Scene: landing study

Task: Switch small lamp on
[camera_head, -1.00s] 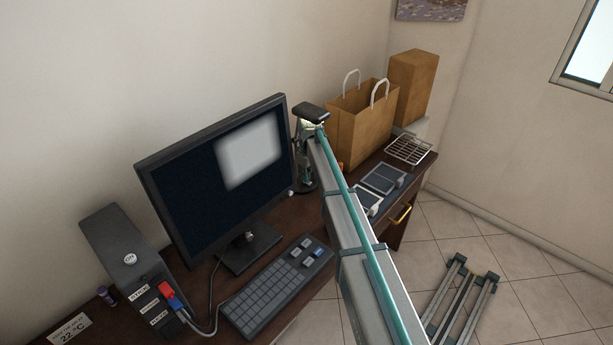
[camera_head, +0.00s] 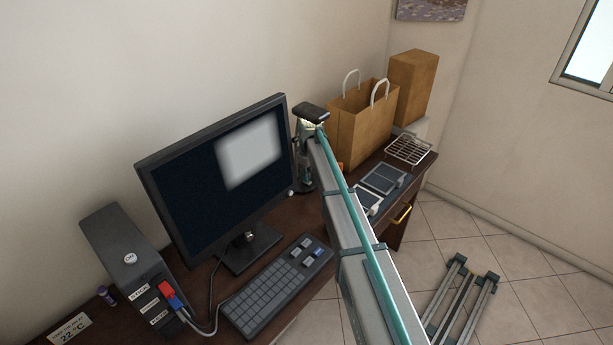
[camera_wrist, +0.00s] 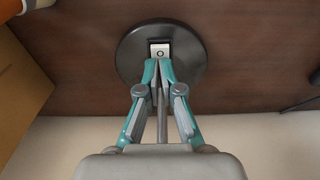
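The small lamp (camera_head: 311,112) stands on the desk to the right of the monitor, with a dark head on top. My arm partly hides its lower part in the head view. In the wrist view its round dark base (camera_wrist: 130,57) lies on the brown desk, with a small white switch (camera_wrist: 160,48) marked with a circle. My gripper (camera_wrist: 158,64) has its teal fingertips close together, just below the switch in the picture. I cannot tell whether they touch it. A grey rod shows between the fingers. Nothing is seen held.
The monitor (camera_head: 222,180), keyboard (camera_head: 275,285) and computer tower (camera_head: 128,258) fill the left of the desk (camera_head: 290,220). A paper bag (camera_head: 358,130), a tall brown box (camera_head: 412,88) and a wire tray (camera_head: 408,150) stand to the right. A dark cable (camera_wrist: 303,103) lies on the desk.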

